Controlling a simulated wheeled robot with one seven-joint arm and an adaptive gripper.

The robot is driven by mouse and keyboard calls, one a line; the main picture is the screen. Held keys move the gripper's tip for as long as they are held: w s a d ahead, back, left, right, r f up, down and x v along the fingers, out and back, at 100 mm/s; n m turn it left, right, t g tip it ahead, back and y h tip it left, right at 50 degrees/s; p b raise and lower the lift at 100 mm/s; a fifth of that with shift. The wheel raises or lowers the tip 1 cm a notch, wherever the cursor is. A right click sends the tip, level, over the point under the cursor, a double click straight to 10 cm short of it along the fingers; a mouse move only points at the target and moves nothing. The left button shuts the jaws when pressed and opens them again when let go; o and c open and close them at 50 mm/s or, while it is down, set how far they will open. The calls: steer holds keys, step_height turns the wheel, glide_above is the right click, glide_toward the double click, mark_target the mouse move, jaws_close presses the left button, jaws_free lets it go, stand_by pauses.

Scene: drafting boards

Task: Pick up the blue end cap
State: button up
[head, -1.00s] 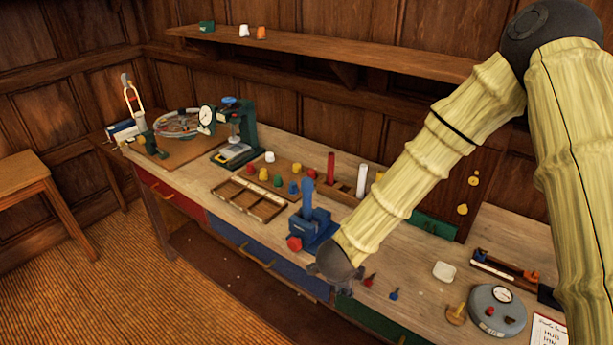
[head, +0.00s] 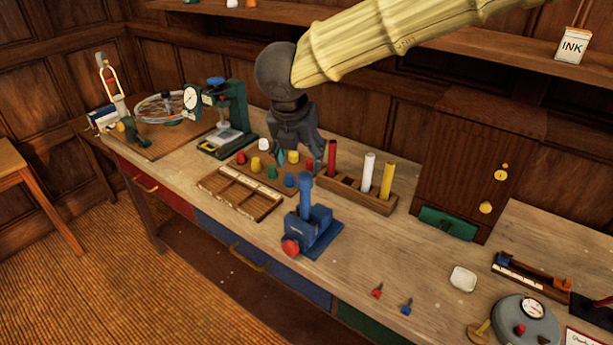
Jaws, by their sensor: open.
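A blue end cap (head: 290,180) stands on a wooden board among several small coloured caps on the workbench, just left of the blue press. My gripper (head: 300,156) is open and points down over the back of this group of caps. It is above and slightly behind the blue cap, apart from it and holding nothing visible. Its fingers hide part of the back row, where a yellow cap (head: 293,157) and a red cap (head: 308,164) show.
A blue press (head: 314,232) with a tall handle stands close in front. A rack with upright red, white and yellow tubes (head: 369,172) is at the right. An empty divided wooden tray (head: 240,194) lies at the left front. A green dial stand (head: 238,115) is further left.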

mark_target(305, 174)
steer(key=x, duration=0.3)
steer(key=shift+w+f+p, duration=0.15)
steer(key=shift+p, duration=0.15)
steer(key=shift+p+x, duration=1.2)
steer(key=shift+x, duration=0.9)
steer(key=shift+w+d+f, duration=0.25)
steer(key=shift+w+f, duration=0.1)
steer(key=shift+f, duration=0.25)
steer(key=c, duration=1.1)
